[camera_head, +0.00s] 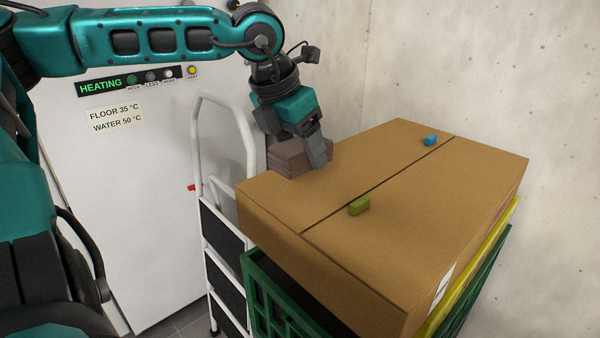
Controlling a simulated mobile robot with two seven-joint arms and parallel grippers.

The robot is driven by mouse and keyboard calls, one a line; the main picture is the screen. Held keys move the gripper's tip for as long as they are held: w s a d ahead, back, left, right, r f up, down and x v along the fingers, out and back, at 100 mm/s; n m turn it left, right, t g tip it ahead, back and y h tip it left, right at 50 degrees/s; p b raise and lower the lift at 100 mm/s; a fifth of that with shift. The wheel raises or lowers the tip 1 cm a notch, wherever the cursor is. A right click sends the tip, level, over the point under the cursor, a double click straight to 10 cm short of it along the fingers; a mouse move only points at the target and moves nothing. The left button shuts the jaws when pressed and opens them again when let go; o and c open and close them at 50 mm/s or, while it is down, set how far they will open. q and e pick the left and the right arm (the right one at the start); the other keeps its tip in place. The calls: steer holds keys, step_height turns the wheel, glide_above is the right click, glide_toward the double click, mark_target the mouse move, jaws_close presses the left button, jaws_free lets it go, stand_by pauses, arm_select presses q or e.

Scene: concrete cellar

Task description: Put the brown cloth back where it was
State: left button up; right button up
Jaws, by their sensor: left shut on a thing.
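The brown cloth (287,161) is a folded, stacked bundle at the far left corner of the cardboard box top (400,210). My left gripper (318,158) reaches down from above and is shut on the brown cloth. One finger shows in front of the cloth's right side; the other is hidden. I cannot tell whether the cloth rests on the box or hangs just above or beside its edge. My right gripper is not in view.
The box sits over a green crate (290,300) with something yellow (470,275) between. A white stepladder (205,180) and a white heating cabinet (140,200) stand left. A concrete wall (480,70) is behind.

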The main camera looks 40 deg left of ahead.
mark_target(300, 191)
arm_select(q)
steer(key=shift+f, duration=2.5)
steer(key=shift+f, duration=0.15)
steer(key=o, duration=0.9)
steer(key=shift+o, duration=0.2)
steer(key=shift+r, duration=0.3)
steer(key=v, duration=1.1)
steer(key=shift+s+r, duration=0.2)
steer(key=shift+r, duration=0.15)
